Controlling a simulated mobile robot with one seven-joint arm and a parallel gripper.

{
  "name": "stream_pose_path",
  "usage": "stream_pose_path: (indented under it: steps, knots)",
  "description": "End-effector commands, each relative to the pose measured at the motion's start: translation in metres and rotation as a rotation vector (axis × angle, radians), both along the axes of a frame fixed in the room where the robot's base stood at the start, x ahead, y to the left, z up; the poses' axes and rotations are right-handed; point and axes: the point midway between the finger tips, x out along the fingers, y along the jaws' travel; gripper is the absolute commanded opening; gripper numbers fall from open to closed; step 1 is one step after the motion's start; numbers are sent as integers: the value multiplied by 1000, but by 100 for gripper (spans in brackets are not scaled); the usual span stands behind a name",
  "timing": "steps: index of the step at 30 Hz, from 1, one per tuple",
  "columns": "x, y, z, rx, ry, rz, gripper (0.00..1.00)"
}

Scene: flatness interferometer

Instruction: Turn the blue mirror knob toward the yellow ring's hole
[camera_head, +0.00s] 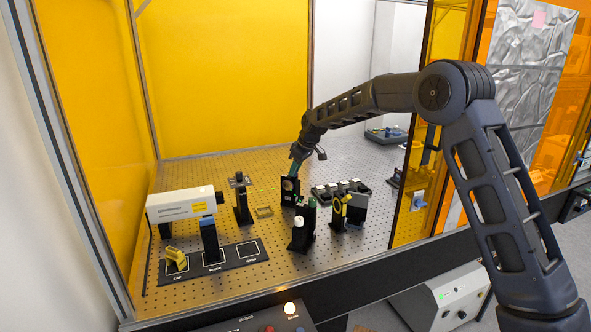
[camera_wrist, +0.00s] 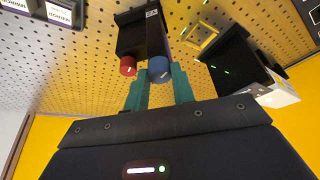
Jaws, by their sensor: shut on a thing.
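The blue mirror knob (camera_wrist: 160,69) sits on the back of a black mount (camera_wrist: 140,38), beside a red knob (camera_wrist: 128,66). A pale line shows on the blue knob's face. My gripper (camera_wrist: 161,84) has teal fingers on both sides of the blue knob and is shut on it. In the head view my gripper (camera_head: 293,171) reaches down behind the mirror mount (camera_head: 290,193), and the blue knob is hidden there. The yellow ring (camera_head: 338,212) stands on a black post to the right and nearer the front. Its hole is too small to judge clearly.
A white laser box (camera_head: 182,204) and a black mat (camera_head: 250,259) with a yellow piece are at the left. Black posts (camera_head: 242,204) stand close around the mount. The far left of the perforated table is clear.

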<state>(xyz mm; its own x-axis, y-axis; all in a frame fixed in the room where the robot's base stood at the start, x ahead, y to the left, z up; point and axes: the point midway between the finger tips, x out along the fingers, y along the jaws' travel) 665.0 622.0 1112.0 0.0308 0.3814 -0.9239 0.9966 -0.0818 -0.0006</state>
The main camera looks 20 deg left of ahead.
Motion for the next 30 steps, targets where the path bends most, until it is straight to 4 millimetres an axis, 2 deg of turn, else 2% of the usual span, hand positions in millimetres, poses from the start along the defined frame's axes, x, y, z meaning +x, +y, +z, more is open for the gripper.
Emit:
stream_pose_path:
  steps: [18,30]
  knots:
    - [-3,1,0,1,-1,-416,2]
    - [-3,1,0,1,-1,-524,2]
